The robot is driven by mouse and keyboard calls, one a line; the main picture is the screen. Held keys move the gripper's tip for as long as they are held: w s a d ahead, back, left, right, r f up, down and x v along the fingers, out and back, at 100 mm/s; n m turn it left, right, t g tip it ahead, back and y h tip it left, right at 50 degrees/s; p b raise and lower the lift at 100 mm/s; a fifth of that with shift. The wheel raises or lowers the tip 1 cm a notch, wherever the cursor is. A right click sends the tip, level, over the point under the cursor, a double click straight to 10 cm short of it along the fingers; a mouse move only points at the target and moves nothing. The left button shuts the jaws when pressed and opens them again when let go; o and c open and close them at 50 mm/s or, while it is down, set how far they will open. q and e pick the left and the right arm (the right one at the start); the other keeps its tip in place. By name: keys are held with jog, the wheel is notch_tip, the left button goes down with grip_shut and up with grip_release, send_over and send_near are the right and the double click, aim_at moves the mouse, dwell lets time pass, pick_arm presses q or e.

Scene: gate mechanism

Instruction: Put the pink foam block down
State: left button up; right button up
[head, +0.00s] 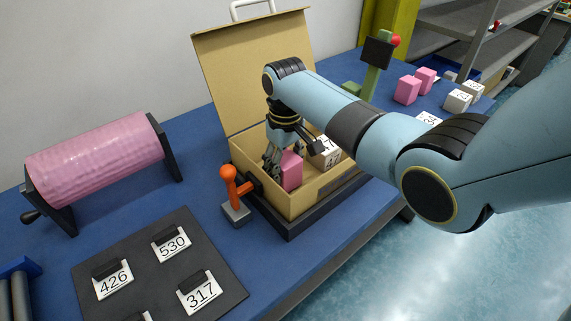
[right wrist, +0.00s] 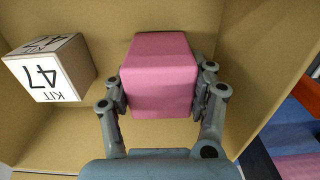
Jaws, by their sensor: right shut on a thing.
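The pink foam block (head: 291,170) is inside the open tan box (head: 247,157), near its left end. In the right wrist view the pink block (right wrist: 160,75) sits between the two fingers of my right gripper (right wrist: 161,98), which is shut on it. In the head view my right gripper (head: 281,158) reaches down into the box from above. Whether the block touches the box floor is hard to tell. My left gripper is not in view.
A white KIT 47 cube (right wrist: 48,70) lies in the box beside the block. An orange-handled lever (head: 230,185) stands at the box's left front corner. The raised lid (head: 250,65) is behind. More pink blocks (head: 407,90) stand at the back right.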

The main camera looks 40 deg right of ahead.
jog(key=shift+f, duration=0.2)
jog(key=o, duration=0.9)
jog(key=shift+f, duration=0.15)
notch_tip(320, 180, up, 12)
jog(key=shift+r, duration=0.2)
